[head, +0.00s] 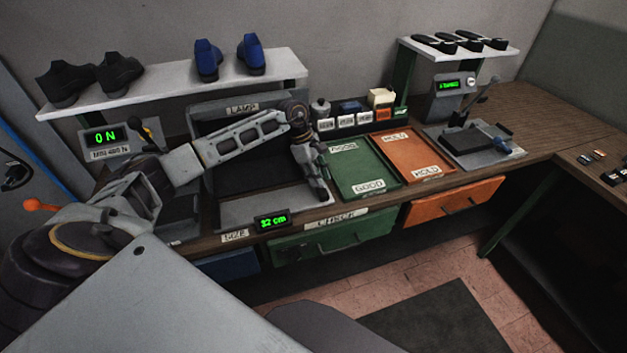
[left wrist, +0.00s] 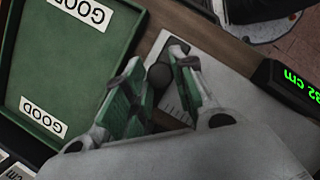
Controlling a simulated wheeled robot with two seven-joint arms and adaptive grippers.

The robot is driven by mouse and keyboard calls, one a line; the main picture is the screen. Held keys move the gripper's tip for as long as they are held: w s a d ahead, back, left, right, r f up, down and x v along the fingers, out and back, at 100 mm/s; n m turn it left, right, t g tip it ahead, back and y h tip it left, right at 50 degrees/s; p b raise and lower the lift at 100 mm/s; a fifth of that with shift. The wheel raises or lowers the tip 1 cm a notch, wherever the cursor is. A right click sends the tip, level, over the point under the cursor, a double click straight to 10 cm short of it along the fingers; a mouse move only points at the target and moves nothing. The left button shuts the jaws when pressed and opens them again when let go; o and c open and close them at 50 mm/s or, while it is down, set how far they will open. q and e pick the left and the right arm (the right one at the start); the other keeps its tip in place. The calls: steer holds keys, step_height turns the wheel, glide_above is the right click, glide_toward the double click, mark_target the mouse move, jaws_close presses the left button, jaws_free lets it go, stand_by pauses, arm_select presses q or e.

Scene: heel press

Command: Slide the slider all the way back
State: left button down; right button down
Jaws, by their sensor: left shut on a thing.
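The size gauge is a pale grey board (head: 250,207) on the bench, with a small black display (head: 272,220) reading 32 cm at its front edge. The display also shows in the left wrist view (left wrist: 290,82). My left gripper (head: 322,193) points down at the board's right end, beside the green tray. In the left wrist view its green-padded fingers (left wrist: 157,64) are on either side of a dark round knob (left wrist: 159,76), which I take for the slider's knob, above a ruled scale (left wrist: 176,104). In the head view the gripper hides the knob. My right gripper is not in view.
A green GOOD tray (head: 345,177) lies right of my left gripper, then an orange HOLD tray (head: 428,165). A lever press (head: 475,140) stands further right. A shelf with shoes (head: 170,85) is behind the board. A dark lamp-labelled panel (head: 240,125) stands behind my arm.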

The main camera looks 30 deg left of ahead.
arm_select(q)
steer(key=shift+w+d+r, duration=0.1)
steer(key=c, duration=1.5)
jaws_free()
steer(key=o, duration=0.3)
steer(key=shift+w+d, duration=0.1)
steer(key=shift+w, duration=0.05)
steer(key=shift+v, duration=5.95)
steer(key=shift+d, duration=0.1)
